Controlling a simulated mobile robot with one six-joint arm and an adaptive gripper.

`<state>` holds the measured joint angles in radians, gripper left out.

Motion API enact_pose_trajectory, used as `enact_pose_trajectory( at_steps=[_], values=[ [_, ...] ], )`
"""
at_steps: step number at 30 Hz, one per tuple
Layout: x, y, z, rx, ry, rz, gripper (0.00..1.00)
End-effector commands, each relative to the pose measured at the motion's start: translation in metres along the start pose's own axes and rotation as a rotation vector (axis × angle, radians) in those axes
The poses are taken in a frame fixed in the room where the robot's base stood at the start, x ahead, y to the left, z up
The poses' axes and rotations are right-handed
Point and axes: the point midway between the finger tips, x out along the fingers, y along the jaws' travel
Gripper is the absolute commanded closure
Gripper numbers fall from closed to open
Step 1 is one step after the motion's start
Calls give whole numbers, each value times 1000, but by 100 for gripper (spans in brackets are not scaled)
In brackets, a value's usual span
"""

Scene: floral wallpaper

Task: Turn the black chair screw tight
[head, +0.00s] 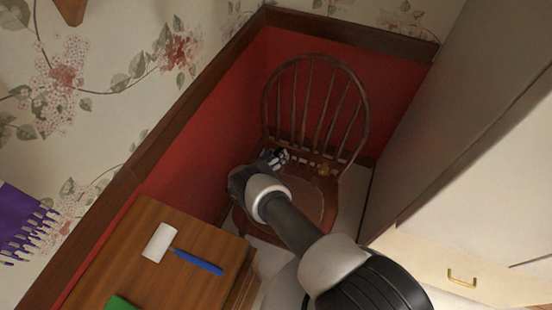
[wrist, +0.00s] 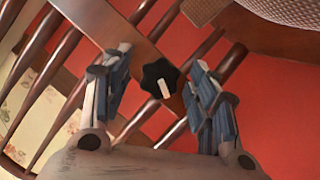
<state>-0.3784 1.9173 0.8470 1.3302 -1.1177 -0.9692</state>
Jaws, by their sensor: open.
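The black chair screw (wrist: 160,78) is a lobed knob with a pale bar on its face, set against a brown wooden part of the chair. In the wrist view my gripper (wrist: 158,85) is open, with one finger on each side of the screw and a gap between each finger and the knob. The wooden chair (head: 317,95) stands in the corner, with a rounded spindle back. In the head view my gripper (head: 273,160) is over the left rear of the seat, close to the spindles. The screw cannot be made out in the head view.
A wooden table (head: 180,268) at the lower left bears a paint roller with a blue handle (head: 198,262) and a green item (head: 120,302). A tall grey cabinet side (head: 440,120) bounds the right. Red wainscot panels (head: 220,125) close in the chair behind and left.

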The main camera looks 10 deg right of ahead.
Motion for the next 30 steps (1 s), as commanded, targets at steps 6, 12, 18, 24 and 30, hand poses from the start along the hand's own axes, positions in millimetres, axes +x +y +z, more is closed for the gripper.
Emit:
enact_pose_trajectory(
  at_steps=[6, 12, 18, 24, 30],
  values=[
    [3, 0, -1, -1, 1, 0, 46],
    [3, 0, -1, -1, 1, 0, 52],
    [3, 0, -1, 0, 1, 0, 65],
    [3, 0, -1, 0, 1, 0, 78],
    [3, 0, -1, 0, 1, 0, 90]
  ],
)
